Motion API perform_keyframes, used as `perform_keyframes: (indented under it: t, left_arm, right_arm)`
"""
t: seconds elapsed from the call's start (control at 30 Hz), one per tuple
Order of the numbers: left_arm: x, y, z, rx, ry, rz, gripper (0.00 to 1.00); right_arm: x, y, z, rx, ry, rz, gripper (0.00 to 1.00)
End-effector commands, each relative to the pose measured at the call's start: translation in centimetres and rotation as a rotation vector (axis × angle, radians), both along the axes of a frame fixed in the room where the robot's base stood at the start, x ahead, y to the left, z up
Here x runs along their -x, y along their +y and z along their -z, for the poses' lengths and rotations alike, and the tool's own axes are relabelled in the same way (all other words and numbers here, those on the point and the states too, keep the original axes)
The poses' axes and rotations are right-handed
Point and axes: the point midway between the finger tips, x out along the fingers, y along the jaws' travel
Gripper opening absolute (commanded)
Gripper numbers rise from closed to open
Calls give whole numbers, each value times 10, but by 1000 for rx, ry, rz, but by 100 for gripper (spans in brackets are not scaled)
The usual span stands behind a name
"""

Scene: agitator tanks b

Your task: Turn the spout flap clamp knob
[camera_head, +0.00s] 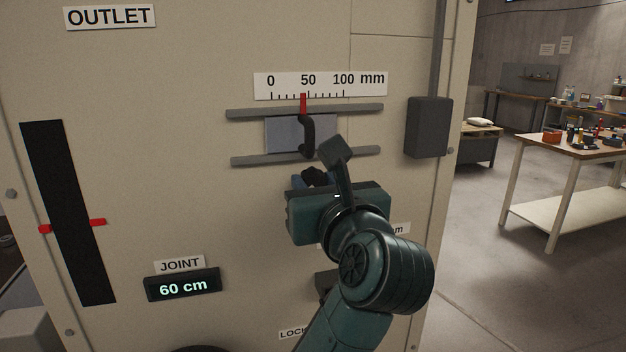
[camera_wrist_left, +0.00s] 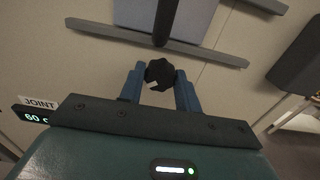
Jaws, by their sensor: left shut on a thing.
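The clamp knob (camera_head: 314,176) is dark and lobed and sits on the beige panel below the slide rails. In the left wrist view the knob (camera_wrist_left: 160,72) shows a small white mark on its lower edge. My left gripper (camera_wrist_left: 159,84) has its two blue fingers on either side of the knob and is shut on it. In the head view the gripper (camera_head: 313,182) faces the panel, and its body and arm hide the panel below the knob. My right gripper is not in view.
A grey slide plate (camera_head: 285,134) with a dark handle (camera_head: 308,135) sits between two rails above the knob. Its red pointer (camera_head: 303,103) stands near 50 mm. A dark box (camera_head: 428,127) is at the right. The JOINT display (camera_head: 182,285) reads 60 cm.

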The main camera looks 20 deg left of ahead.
Motion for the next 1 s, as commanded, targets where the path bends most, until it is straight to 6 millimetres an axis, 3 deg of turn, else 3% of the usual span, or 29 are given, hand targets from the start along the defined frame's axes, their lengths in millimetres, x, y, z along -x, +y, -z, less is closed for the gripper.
perform_keyframes:
  t: [0.3, 0.5, 1.0]
  left_arm:
    - [0, 0, 0, 1, 1, 0, 0]
    - [0, 0, -1, -9, 7, 0, 0]
    - [0, 0, -4, -303, 209, 0, 0]
  right_arm:
    - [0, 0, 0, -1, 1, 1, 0]
    - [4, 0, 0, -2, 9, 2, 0]
    - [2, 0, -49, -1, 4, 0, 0]
